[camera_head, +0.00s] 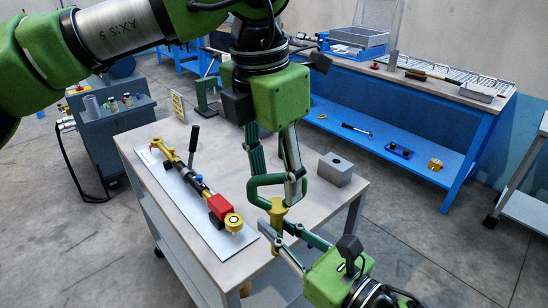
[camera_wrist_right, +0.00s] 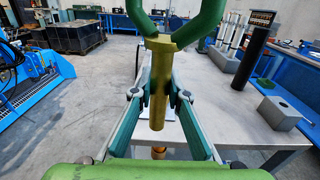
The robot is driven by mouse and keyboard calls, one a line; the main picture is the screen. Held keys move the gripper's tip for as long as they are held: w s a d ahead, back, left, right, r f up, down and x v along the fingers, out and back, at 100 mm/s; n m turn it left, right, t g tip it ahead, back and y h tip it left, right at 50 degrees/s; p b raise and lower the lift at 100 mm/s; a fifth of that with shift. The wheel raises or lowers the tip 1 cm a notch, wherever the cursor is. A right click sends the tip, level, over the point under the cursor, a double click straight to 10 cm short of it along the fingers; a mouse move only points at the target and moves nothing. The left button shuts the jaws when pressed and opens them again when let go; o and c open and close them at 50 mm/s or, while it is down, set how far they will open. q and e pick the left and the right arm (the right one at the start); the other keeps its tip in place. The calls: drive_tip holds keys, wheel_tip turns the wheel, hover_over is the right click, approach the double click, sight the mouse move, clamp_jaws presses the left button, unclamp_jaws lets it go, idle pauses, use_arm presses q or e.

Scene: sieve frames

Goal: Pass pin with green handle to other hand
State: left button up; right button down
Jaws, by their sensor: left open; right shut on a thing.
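The pin has a green loop handle (camera_head: 267,181) and a brass-coloured shaft (camera_head: 277,211). It is held roughly upright in the air near the table's front right edge. My right gripper (camera_head: 286,238) is shut on the shaft from below right. The right wrist view shows the shaft (camera_wrist_right: 158,95) between its two fingers, with the handle (camera_wrist_right: 178,22) above, cut off by the top edge. My left gripper (camera_head: 275,185) is open and points down from above, its fingers at the handle. I cannot tell whether they touch it.
On the table (camera_head: 222,160), a cylinder assembly with a red block (camera_head: 217,206) lies on a pale plate to the left. A grey block with a hole (camera_head: 335,168) stands at the right. A blue workbench (camera_head: 425,165) is behind. A small cart (camera_head: 120,130) stands far left.

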sight(279, 205)
use_arm(q)
drive_tip(key=f, duration=0.6)
drive_tip(key=d+f, duration=0.1)
drive_tip(key=f, duration=0.1)
drive_tip(key=shift+w+f, duration=0.35)
drive_tip(key=shift+f, duration=0.05)
use_arm(e)
drive_tip(key=shift+r, duration=0.15)
use_arm(q)
clamp_jaws()
drive_tip(key=shift+r, duration=0.1)
use_arm(e)
drive_tip(key=c, duration=1.9)
unclamp_jaws()
